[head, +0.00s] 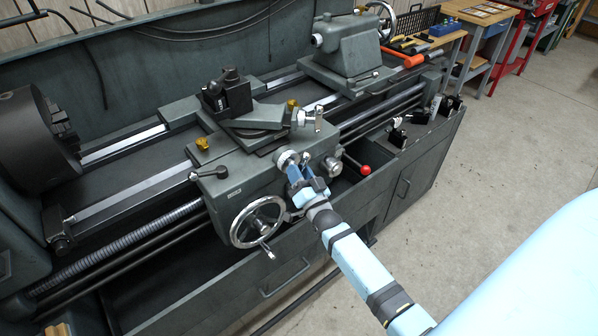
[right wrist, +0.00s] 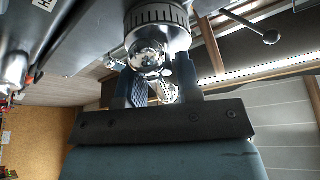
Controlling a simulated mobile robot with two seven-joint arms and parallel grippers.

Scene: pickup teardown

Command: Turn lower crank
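The lower crank (head: 288,158) is a round chrome dial and handle on the front of the lathe carriage. The gripper hides part of the crank in the head view. My left gripper is not in view.
An upper chrome crank (head: 313,118) sits just above and to the right. A large handwheel (head: 258,222) is at lower left, a red-knobbed lever (head: 364,170) at right. Open floor (head: 500,180) lies to the right.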

